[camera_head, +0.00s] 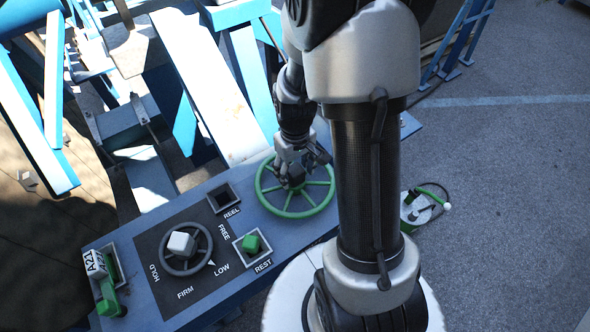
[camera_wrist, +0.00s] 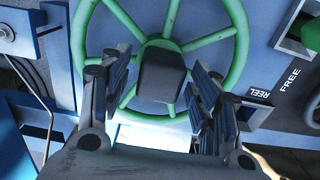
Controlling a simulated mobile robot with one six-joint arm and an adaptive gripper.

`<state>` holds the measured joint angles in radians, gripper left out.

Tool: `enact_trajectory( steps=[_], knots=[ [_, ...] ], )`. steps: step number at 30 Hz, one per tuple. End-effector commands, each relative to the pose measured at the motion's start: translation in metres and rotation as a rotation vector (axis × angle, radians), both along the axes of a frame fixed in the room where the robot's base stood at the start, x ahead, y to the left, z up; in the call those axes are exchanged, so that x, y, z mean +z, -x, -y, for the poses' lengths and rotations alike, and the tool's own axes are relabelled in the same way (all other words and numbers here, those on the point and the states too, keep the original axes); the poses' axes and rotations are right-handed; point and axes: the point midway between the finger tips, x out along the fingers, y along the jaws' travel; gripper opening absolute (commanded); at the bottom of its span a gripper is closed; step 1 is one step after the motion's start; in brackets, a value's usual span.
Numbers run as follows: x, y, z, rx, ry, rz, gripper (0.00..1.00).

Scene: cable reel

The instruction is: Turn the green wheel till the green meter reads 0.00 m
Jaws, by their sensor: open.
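The green wheel (camera_head: 296,216) with thin spokes lies on the blue panel, below my arm. In the wrist view, the rim of the green wheel (camera_wrist: 237,45) and several spokes show behind my gripper. My gripper (camera_head: 293,180) is over the middle of the wheel. In the wrist view, my gripper (camera_wrist: 158,95) is open, one finger on each side of a dark block (camera_wrist: 161,75) at the wheel's middle. Whether a finger touches it I cannot tell. No readable green meter shows in either view.
The blue panel has a dial with a white knob (camera_head: 181,243), marked HOLD, FIRM, LOW and FREE. A green block (camera_head: 251,243) sits at REST; the REEL socket (camera_head: 222,198) looks empty. A small green-and-white device (camera_head: 416,211) shows right of my arm. Blue frames stand behind.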

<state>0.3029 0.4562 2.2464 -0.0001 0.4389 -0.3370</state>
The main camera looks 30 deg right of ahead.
Motion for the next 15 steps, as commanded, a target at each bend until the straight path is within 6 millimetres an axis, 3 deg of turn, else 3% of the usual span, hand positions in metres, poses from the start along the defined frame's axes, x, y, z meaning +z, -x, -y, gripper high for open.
enact_trajectory(
  steps=[9, 15],
  knots=[
    [-0.0022, 0.0, 0.0, 0.0, 0.0, 0.0, 0.56],
    [-0.0021, 0.0, 0.0, 0.0, 0.0, 0.0, 0.43]
  ],
)
